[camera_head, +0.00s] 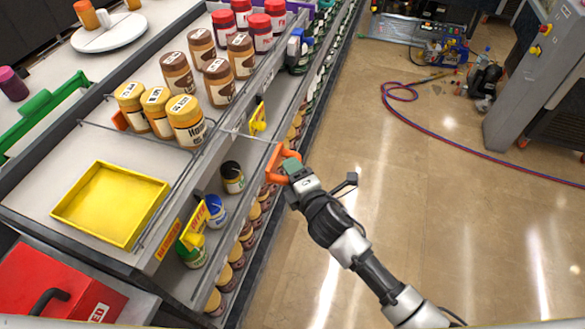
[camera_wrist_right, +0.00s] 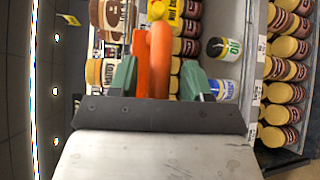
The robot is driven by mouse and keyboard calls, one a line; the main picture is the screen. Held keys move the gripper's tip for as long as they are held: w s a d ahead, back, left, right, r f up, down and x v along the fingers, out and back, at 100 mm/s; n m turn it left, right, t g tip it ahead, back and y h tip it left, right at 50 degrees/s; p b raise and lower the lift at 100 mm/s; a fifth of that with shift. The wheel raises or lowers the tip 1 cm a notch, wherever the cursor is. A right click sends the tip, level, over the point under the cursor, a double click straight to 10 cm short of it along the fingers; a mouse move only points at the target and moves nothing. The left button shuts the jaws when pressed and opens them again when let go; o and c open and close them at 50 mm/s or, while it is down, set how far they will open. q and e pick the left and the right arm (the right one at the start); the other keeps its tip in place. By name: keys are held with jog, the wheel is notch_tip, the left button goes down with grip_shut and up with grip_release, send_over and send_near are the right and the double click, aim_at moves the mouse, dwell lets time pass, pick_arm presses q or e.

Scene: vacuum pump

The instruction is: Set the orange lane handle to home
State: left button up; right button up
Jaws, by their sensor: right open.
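The orange lane handle (camera_head: 275,158) sticks out from the aisle-side edge of the top shelf, beside the honey jars' lane. In the right wrist view the orange handle (camera_wrist_right: 158,60) stands between the two green fingertips. My right gripper (camera_head: 290,166) is at the handle, with its fingers apart on either side of it. In the wrist view a gap shows between the handle and the right-hand finger; contact on the left side cannot be told. The handle's far end is partly hidden by the gripper. My left gripper is not in view.
Honey jars (camera_head: 187,120), brown-lidded jars (camera_head: 219,82) and red-lidded jars (camera_head: 262,32) stand on the top shelf. A yellow tray (camera_head: 110,204) lies nearer. Lower shelves hold several jars. A green bar (camera_head: 42,112) lies at the left. The aisle floor (camera_head: 440,230) is clear beside my arm; a hose (camera_head: 430,125) lies farther off.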

jog(key=shift+w+a, duration=0.25)
jog(key=shift+w, duration=0.25)
